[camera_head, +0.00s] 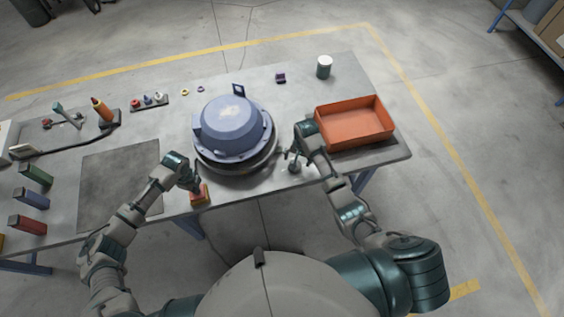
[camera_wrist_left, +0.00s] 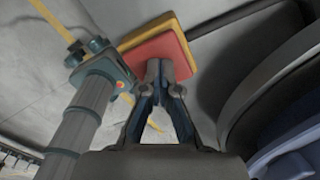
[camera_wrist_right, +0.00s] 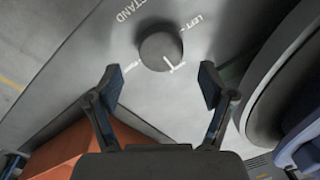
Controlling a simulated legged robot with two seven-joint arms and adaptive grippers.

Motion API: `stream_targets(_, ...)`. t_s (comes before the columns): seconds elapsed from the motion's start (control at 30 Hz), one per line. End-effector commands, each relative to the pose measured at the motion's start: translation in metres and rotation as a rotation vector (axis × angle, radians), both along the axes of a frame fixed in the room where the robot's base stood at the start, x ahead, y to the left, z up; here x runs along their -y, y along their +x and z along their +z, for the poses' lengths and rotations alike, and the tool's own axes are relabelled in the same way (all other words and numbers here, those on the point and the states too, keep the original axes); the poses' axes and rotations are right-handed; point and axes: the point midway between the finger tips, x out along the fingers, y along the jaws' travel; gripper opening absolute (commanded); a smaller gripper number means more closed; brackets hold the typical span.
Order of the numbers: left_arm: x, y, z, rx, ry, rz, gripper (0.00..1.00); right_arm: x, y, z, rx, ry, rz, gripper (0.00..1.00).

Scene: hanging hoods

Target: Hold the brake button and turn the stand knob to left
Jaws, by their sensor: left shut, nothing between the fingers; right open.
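The brake button (camera_head: 199,198) is a red block on a yellow base at the table's front edge; it also shows in the left wrist view (camera_wrist_left: 158,48). My left gripper (camera_head: 194,186) is shut and empty, its tips (camera_wrist_left: 161,70) at the red face. I cannot tell whether they press it. The stand knob (camera_wrist_right: 161,47) is a round grey knob in the right wrist view, beside the printed words STAND and LEFT. A white line shows at its lower right edge. My right gripper (camera_wrist_right: 160,88) is open, its fingers short of the knob and apart from it.
A blue-grey hood (camera_head: 232,125) sits on a round stand between my grippers. An orange tray (camera_head: 355,138) lies right of my right gripper. A jar (camera_head: 323,67) stands behind. Coloured blocks and tools lie at the left, with a dark mat (camera_head: 120,180).

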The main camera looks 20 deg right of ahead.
Motion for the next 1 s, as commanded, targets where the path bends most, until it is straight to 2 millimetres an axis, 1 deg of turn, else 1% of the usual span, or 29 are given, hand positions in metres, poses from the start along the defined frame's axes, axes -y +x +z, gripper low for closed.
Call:
stream_targets(0.03, 0.000, -0.004, -0.004, -0.009, 0.003, -0.001, 0.00, -0.001, 0.000, -0.010, -0.004, 0.000, 0.000, 0.82)
stream_targets(0.1, 0.000, -0.004, -0.004, -0.009, 0.003, -0.001, 0.00, -0.002, 0.000, -0.021, -0.002, -0.001, 0.001, 0.82)
stream_targets(0.23, 0.000, -0.004, -0.004, -0.009, 0.003, -0.001, 0.00, -0.003, 0.001, -0.034, -0.001, 0.000, 0.002, 0.82)
stream_targets(0.37, 0.000, -0.004, -0.004, -0.009, 0.003, -0.001, 0.00, -0.003, 0.002, -0.039, 0.002, 0.000, 0.002, 0.82)
stream_targets(0.57, 0.000, -0.004, -0.004, -0.009, 0.003, -0.001, 0.00, -0.003, 0.002, -0.040, 0.002, 0.000, 0.003, 0.82)
stream_targets(0.6, 0.000, -0.004, -0.004, -0.009, 0.003, -0.001, 0.00, -0.003, 0.002, -0.040, 0.002, 0.000, 0.003, 0.79)
stream_targets(0.63, 0.000, -0.004, -0.004, -0.009, 0.003, -0.001, 0.00, -0.003, 0.002, -0.040, 0.002, 0.000, 0.003, 0.72)
stream_targets(0.83, 0.000, -0.004, -0.004, -0.009, 0.003, -0.001, 0.00, -0.003, 0.002, -0.040, 0.002, 0.000, 0.003, 0.22)
stream_targets(1.0, 0.000, -0.004, -0.004, -0.010, 0.003, -0.001, 0.00, -0.003, 0.002, -0.040, 0.001, 0.001, 0.005, 0.21)
